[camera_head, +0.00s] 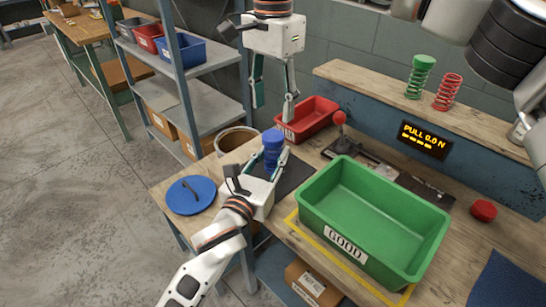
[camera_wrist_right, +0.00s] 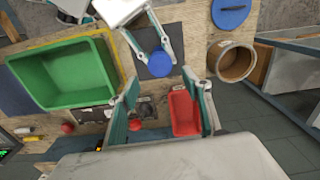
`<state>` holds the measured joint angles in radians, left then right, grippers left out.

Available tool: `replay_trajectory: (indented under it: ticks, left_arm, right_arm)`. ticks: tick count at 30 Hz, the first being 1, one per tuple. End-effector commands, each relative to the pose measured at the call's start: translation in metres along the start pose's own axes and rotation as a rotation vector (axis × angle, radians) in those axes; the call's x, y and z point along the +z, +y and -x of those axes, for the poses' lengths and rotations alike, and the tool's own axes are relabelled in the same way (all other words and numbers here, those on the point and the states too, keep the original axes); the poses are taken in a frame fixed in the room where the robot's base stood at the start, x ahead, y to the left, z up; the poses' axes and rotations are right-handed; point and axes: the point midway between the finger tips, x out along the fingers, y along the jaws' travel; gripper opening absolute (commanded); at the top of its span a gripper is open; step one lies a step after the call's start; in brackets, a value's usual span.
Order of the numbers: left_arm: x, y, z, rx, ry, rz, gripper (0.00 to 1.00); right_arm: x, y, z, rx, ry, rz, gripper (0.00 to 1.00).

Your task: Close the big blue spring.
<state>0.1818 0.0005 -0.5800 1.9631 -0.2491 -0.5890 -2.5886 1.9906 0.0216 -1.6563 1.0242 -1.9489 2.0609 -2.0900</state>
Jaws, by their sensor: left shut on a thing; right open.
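The big blue spring (camera_head: 272,150) stands upright on a dark mat (camera_head: 293,172) at the left part of the bench. My left gripper (camera_head: 272,163) is shut on it from the front, with its fingers around the lower part. In the right wrist view the blue top of the spring (camera_wrist_right: 160,64) shows between the left gripper's fingers. My right gripper (camera_head: 273,98) is open and empty, pointing down above and behind the spring, near the red bin. Its two fingers also show in the right wrist view (camera_wrist_right: 165,105), apart from the spring.
A green GOOD bin (camera_head: 335,238) stands right of the spring. A red bin (camera_head: 318,112) and a red-knobbed lever (camera_head: 340,120) are behind. A round blue lid (camera_head: 191,195) lies left. Green (camera_head: 420,77) and red springs (camera_head: 447,92) stand on the shelf. The display reads PULL 0.0 N.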

Motion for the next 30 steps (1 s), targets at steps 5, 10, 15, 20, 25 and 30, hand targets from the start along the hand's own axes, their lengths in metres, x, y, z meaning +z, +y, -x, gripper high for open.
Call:
replay_trajectory:
  ticks: [5, 10, 15, 20, 25, 30]
  left_arm:
    - [-0.001, 0.0, 0.0, 0.0, 0.001, 0.0, 0.0]
    - [-0.001, 0.0, 0.0, 0.0, 0.001, 0.0, 0.0]
    - [-0.001, 0.0, 0.0, 0.0, 0.001, 0.0, 0.0]
    - [-0.001, 0.0, 0.0, 0.0, 0.001, 0.0, 0.0]
    - [-0.001, 0.0, 0.0, 0.0, 0.001, 0.0, 0.0]
    - [-0.001, 0.0, 0.0, 0.0, 0.001, 0.0, 0.0]
  right_arm:
    - [0.0, 0.0, 0.0, -0.001, -0.001, 0.222, 0.49]
    - [0.0, 0.0, 0.0, -0.001, -0.001, 0.329, 0.49]
    - [0.0, 0.0, 0.0, -0.001, -0.001, 0.352, 0.49]
    - [0.0, 0.0, 0.0, 0.0, -0.001, 0.35, 0.49]
    - [0.0, 0.0, -0.005, 0.001, -0.002, 0.35, 0.49]
    - [0.0, 0.001, -0.026, 0.003, -0.005, 0.35, 0.49]
